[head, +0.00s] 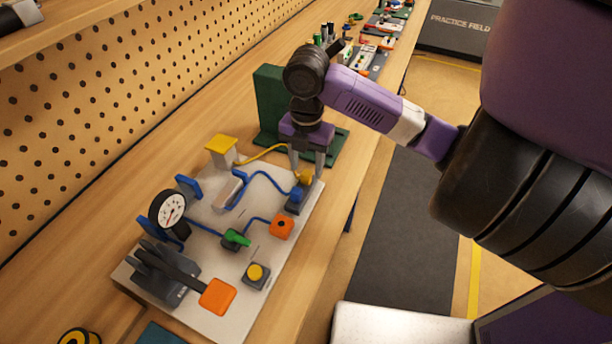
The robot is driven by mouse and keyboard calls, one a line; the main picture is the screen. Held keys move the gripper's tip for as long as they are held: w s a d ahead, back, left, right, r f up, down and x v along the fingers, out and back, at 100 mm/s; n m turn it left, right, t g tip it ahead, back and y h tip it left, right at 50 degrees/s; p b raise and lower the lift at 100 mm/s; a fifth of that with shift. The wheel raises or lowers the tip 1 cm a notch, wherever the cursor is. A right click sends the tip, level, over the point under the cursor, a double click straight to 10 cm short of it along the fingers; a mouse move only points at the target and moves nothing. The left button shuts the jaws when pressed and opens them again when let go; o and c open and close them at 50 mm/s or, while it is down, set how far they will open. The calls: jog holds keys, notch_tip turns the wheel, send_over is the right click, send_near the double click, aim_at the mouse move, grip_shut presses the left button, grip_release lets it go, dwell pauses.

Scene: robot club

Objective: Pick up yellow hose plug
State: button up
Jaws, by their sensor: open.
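The yellow hose plug (304,177) sits low at the far right corner of the light board (215,308), at a dark grey block (295,207). A yellow hose (262,155) runs from a yellow-topped block (221,144) toward it and passes behind my gripper's left finger. My gripper (307,173) points down over the plug, open, with one finger on each side of it. I cannot tell whether the fingers touch it. A blue plug (297,193) with a blue hose stands just in front of the yellow plug.
A dark green stand (268,105) rises close behind my gripper. The board also carries a gauge (170,208), a green-handled valve (236,238), an orange block (282,227), a yellow button (256,272) and an orange-ended lever (217,296). A pegboard (90,110) lines the left.

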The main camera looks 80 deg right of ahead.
aim_at(307, 173)
jog(key=shift+a+f, duration=0.1)
jog(key=shift+f, duration=1.55)
grip_shut()
jog(key=shift+r, duration=0.2)
notch_tip(307, 173, up, 20)
jog(key=shift+f+p, duration=0.15)
jog(key=shift+p, duration=0.25)
